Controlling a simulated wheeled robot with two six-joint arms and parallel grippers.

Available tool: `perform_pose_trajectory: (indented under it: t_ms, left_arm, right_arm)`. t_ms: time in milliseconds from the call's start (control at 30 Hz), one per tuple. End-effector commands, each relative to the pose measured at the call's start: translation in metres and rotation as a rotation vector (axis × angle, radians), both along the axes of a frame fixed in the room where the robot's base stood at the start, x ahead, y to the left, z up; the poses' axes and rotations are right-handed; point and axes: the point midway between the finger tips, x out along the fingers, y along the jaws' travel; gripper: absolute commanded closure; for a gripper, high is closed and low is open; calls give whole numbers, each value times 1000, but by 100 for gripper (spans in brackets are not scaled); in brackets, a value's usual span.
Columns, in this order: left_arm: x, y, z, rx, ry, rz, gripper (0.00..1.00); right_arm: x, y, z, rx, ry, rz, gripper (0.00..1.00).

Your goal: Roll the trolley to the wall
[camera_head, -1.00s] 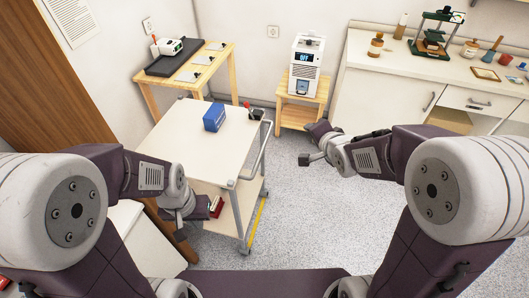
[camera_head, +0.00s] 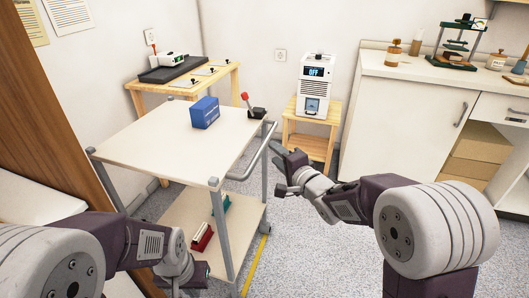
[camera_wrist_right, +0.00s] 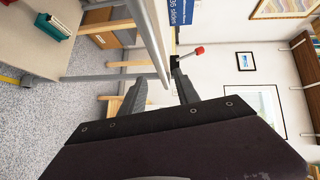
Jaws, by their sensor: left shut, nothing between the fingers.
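The trolley (camera_head: 150,142) is a white two-shelf cart with grey posts. A grey handle bar (camera_head: 257,152) is on its right end. A blue box (camera_head: 205,113) and a small black device with a red knob (camera_head: 257,112) stand on top. Red and green racks (camera_head: 203,238) are on the lower shelf. My right gripper (camera_head: 285,172) is open beside the handle. In the right wrist view its fingers (camera_wrist_right: 160,95) are apart, with the bar (camera_wrist_right: 150,45) running toward the gap; contact is unclear. My left gripper (camera_head: 195,277) is shut, low in front of the trolley.
A wooden table (camera_head: 185,88) with a black tray stands behind the trolley by the wall. A small wooden stand (camera_head: 306,142) holds a white machine (camera_head: 315,88). A white cabinet (camera_head: 405,110) is at right. A yellow floor line (camera_head: 256,262) runs beside the trolley. Floor at right is clear.

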Motion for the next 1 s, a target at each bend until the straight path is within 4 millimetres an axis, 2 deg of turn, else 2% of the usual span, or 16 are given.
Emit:
perform_pose_trajectory:
  t_ms: [200,400,533,767,867,900,1000]
  left_arm:
    - [0,0,-22,0,0,0,100]
    - [0,0,-32,0,1,0,100]
    - [0,0,-34,0,1,0,100]
    - [0,0,-33,0,0,0,100]
    - [0,0,-33,0,0,0,100]
    - [0,0,-33,0,0,0,100]
    - [0,0,-33,0,1,0,100]
  right_arm:
    - [38,20,-12,0,0,1,62]
    - [67,34,-14,0,1,0,62]
    - [75,37,-13,0,0,-1,62]
    - [76,37,-12,-1,1,-2,62]
    - [75,37,-12,-1,2,-1,87]
    - [75,37,-12,-1,2,-1,98]
    - [75,37,-12,-1,1,-2,100]
